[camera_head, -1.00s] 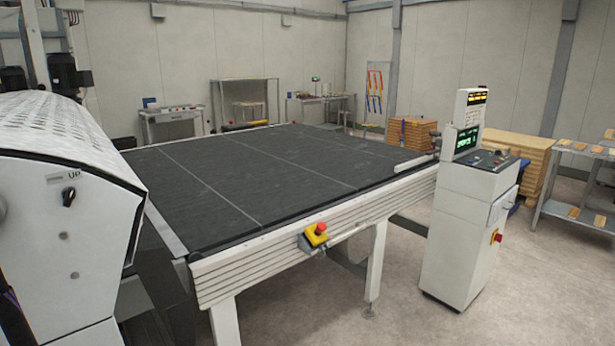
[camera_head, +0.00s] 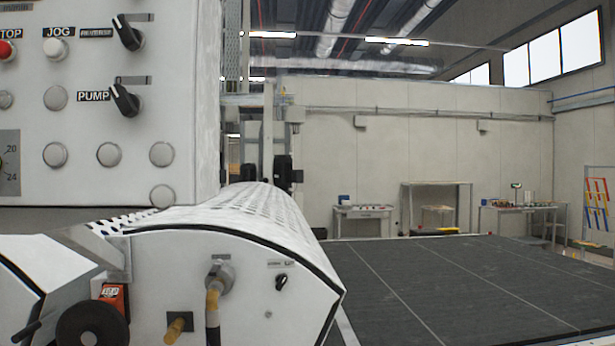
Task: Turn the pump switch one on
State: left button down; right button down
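The white control panel (camera_head: 200,120) of the machine fills the upper left of the head view. A black rotary switch (camera_head: 125,99) sits beside a label reading PUMP (camera_head: 93,97), with its knob tilted, upper end to the left. A similar black rotary switch (camera_head: 128,33) is above it, tilted the same way. I cannot read a number on the pump label. Neither of my grippers is in view.
Below the panel is the white roller housing (camera_head: 240,235) with a perforated cover, hoses and a small black knob (camera_head: 281,283). The dark conveyor table (camera_head: 450,275) extends to the right. Tables stand by the back wall (camera_head: 400,150).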

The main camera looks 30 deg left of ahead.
aim_at(128, 104)
jog(key=u, duration=2.1)
